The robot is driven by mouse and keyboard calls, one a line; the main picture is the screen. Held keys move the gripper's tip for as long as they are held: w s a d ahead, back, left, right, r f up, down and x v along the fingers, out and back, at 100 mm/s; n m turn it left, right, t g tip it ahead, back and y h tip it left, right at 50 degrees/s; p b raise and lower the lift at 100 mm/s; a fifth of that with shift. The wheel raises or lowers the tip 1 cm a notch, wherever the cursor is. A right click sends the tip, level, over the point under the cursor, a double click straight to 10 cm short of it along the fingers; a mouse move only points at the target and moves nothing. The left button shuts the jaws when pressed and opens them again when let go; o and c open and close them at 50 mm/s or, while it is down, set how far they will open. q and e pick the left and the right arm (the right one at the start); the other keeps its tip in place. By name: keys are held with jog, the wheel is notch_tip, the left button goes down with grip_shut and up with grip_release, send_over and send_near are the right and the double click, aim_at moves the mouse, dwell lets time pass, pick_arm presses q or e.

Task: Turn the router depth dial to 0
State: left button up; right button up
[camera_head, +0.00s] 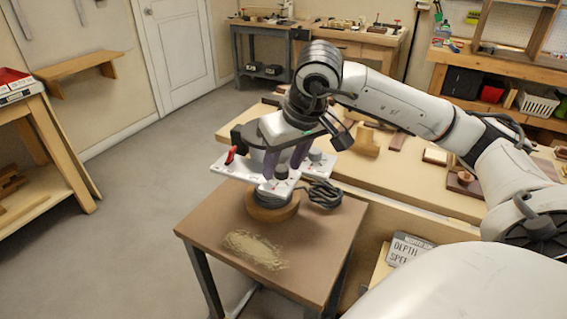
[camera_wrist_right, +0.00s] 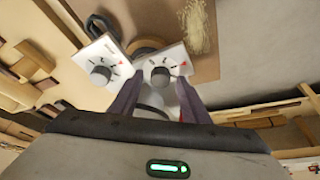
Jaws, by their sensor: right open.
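The router stands on a small brown table (camera_head: 310,250), with a round wooden base (camera_head: 272,208) under it. It carries white dial plates with grey knobs. One knob (camera_head: 281,172) is at the front and another (camera_head: 315,155) is to its right. In the right wrist view one knob (camera_wrist_right: 160,76) sits on a plate with a red mark, and the other knob (camera_wrist_right: 100,74) is to its left. I cannot read which is the depth dial. My right gripper (camera_head: 286,168) is open, pointing down at the router. Its purple fingertips (camera_wrist_right: 161,84) lie either side of the red-marked plate's knob; contact is unclear.
A dark coiled cable (camera_head: 322,194) lies beside the router. Pale sawdust (camera_head: 254,248) covers part of the tabletop. A long wooden bench (camera_head: 400,180) with wood pieces stands behind. A sign (camera_head: 408,249) reading DEPTH and SPE… leans at the right. The floor at left is clear.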

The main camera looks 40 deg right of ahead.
jog(key=c, duration=1)
jog(key=shift+r, duration=0.1)
